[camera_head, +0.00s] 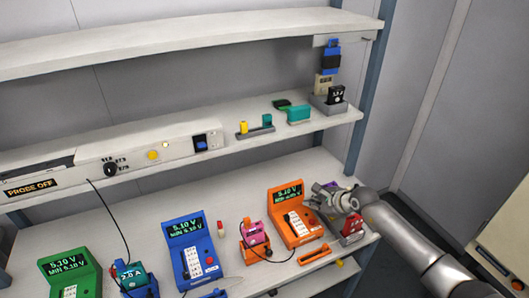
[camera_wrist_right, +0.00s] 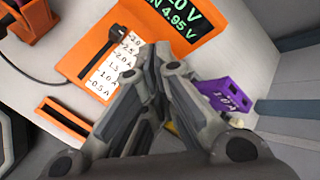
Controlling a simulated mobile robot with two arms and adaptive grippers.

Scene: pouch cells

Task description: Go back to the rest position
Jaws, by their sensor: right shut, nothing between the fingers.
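My right gripper (camera_head: 322,198) is at the right end of the lower shelf, beside the orange tester (camera_head: 297,228). In the right wrist view its fingers (camera_wrist_right: 158,55) are together with nothing between them, over the edge of the orange tester (camera_wrist_right: 95,70). A purple block (camera_wrist_right: 225,95) marked with an amp value is just right of the fingers, apart from them. My left gripper is not in view.
A blue tester (camera_head: 186,262) and a green tester (camera_head: 68,270) stand further left. A pink block sits in an orange holder (camera_head: 253,252). A red item (camera_head: 352,228) is close below my right wrist. The upper shelf (camera_head: 240,40) overhangs the back.

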